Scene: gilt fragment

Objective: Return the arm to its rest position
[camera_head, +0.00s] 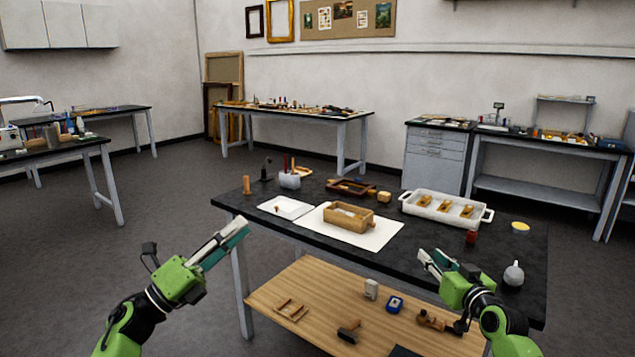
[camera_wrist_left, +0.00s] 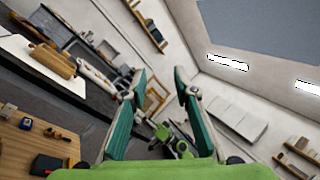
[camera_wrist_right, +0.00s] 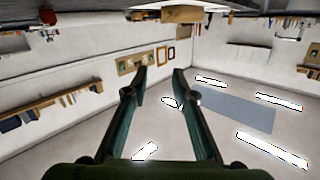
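My left gripper (camera_head: 238,232) is raised in front of the table's left front corner, clear of the table. In the left wrist view its two green fingers (camera_wrist_left: 160,80) stand apart with nothing between them. My right gripper (camera_head: 430,262) is raised over the front right part of the table in the head view. In the right wrist view its fingers (camera_wrist_right: 160,78) are also apart and empty, with wall and ceiling beyond them. Neither gripper visibly holds anything.
The black work table (camera_head: 420,240) bears a wooden box (camera_head: 348,217) on a white sheet (camera_head: 385,237), a white tray (camera_head: 470,217) with gilt pieces, and a white bulb (camera_head: 513,275). A wooden lower shelf (camera_head: 330,290) holds small tools. Floor at left is clear.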

